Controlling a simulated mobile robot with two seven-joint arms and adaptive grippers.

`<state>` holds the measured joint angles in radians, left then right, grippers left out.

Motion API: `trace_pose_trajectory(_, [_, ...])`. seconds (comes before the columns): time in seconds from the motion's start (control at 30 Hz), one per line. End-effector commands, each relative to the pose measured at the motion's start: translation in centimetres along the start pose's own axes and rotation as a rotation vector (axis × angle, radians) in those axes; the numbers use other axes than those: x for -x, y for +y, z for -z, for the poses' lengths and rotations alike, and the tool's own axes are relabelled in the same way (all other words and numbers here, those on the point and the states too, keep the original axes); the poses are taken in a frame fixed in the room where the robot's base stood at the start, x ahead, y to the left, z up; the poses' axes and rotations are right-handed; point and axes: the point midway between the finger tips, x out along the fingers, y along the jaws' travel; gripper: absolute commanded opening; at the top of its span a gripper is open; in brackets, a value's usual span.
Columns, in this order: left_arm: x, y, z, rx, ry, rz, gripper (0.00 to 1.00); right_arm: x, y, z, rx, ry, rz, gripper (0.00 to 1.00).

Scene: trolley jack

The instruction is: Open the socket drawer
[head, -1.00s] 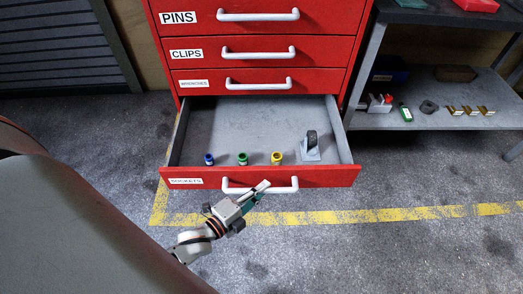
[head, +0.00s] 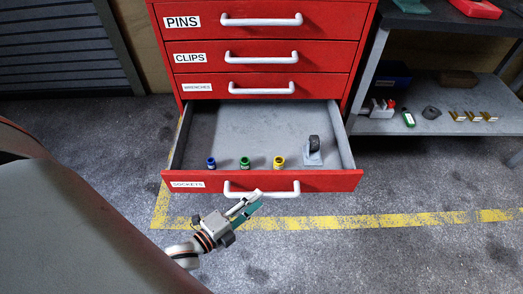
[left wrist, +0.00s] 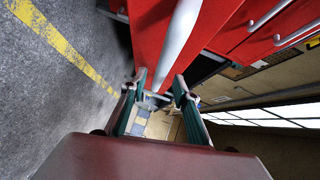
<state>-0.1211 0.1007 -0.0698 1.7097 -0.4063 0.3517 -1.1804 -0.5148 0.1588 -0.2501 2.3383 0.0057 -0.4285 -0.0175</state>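The red socket drawer (head: 330,181), labelled SOCKETS, stands pulled out of the cabinet, its grey inside showing. Its white bar handle (head: 285,188) is on the front. My left gripper (head: 254,198) is at the handle's middle, its tips overlapping the bar's lower edge in the head view. In the left wrist view the two fingers of my left gripper (left wrist: 160,82) are spread apart. The white handle (left wrist: 180,35) runs from the top towards the gap between the tips; whether it touches them I cannot tell. My right gripper is not in view.
Blue (head: 211,163), green (head: 244,163) and yellow (head: 279,162) sockets and a grey caster (head: 313,152) are in the drawer. Closed drawers are above. A shelf (head: 440,122) with small parts stands right. Floor in front is clear.

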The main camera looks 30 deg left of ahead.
Motion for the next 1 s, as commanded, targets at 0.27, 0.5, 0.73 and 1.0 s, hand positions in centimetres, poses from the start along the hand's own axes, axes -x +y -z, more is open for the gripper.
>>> trace_pose_trajectory(0.27, [3.1, -0.1, 0.0, 0.001, 0.0, 0.001, 0.3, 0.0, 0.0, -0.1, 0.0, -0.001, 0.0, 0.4])
trace_pose_trajectory(0.5, [3.3, -0.1, 0.0, 0.0, 0.0, 0.001, 0.3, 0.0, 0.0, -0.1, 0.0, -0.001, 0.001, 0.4])
trace_pose_trajectory(0.73, [3.3, -0.1, 0.0, 0.0, 0.0, 0.001, 0.3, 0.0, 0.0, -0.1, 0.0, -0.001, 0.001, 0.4])
trace_pose_trajectory(1.0, [2.2, -3.5, 0.1, -0.01, 0.005, 0.05, 0.3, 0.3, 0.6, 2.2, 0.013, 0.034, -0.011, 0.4])
